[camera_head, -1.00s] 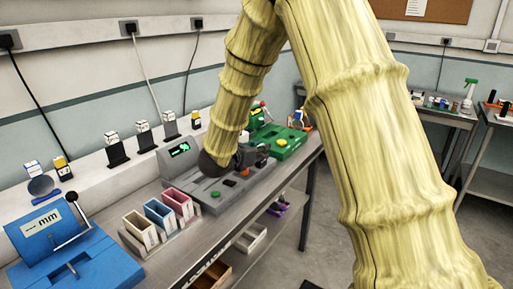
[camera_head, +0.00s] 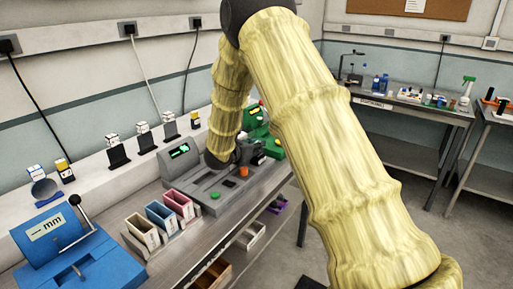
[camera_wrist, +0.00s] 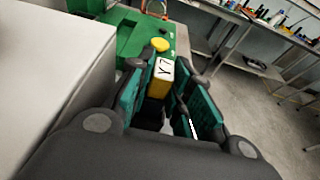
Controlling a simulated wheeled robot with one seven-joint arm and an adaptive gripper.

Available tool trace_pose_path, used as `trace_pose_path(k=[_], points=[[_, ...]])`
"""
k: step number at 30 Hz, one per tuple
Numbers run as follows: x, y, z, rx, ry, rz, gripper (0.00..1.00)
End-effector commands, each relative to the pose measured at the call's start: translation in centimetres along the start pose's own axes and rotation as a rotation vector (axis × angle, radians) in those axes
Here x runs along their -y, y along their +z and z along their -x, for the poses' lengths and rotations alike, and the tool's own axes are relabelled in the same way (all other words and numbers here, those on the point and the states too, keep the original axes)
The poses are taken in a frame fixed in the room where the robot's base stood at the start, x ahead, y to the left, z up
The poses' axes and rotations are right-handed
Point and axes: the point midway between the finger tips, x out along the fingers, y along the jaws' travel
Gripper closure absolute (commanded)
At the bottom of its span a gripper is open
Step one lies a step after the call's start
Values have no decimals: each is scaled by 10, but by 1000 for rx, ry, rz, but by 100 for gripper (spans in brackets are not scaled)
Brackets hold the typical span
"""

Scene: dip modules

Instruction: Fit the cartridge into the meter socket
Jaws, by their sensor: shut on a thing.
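The cartridge (camera_wrist: 158,85) is a small block with a white, marked top and a yellow side. It sits between the teal pads of my gripper (camera_wrist: 160,107) in the wrist view, and my gripper is shut on it. In the head view, my gripper (camera_head: 255,158) is low over the right part of the grey meter (camera_head: 207,193), largely hidden by my arm. The meter has a lit green display (camera_head: 180,151), a green button and a dark slot (camera_head: 229,184). The cartridge's lower end is hidden, and I cannot tell whether it touches the socket.
An orange piece (camera_head: 244,171) shows on the meter near my gripper. A green unit (camera_wrist: 130,35) stands behind the gripper. A blue device (camera_head: 65,250) and small open bins (camera_head: 160,215) stand left. Black holders (camera_head: 118,157) line the ledge behind.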

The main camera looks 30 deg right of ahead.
Motion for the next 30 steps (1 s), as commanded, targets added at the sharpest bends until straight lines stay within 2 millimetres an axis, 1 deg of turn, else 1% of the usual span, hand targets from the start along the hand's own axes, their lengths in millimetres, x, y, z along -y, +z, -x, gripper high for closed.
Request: trace_pose_path(k=[4,10,11,13,14,24,26,30], points=[[0,-9,-3,0,0,0,100],[0,-10,-3,0,0,-1,100],[0,-10,-3,0,0,-1,74],[0,-10,-3,0,0,-1,61],[0,-10,-3,0,0,-1,58],[0,-10,-2,0,0,-1,58],[0,-10,2,0,0,-1,58],[-1,-10,17,0,2,-2,58]])
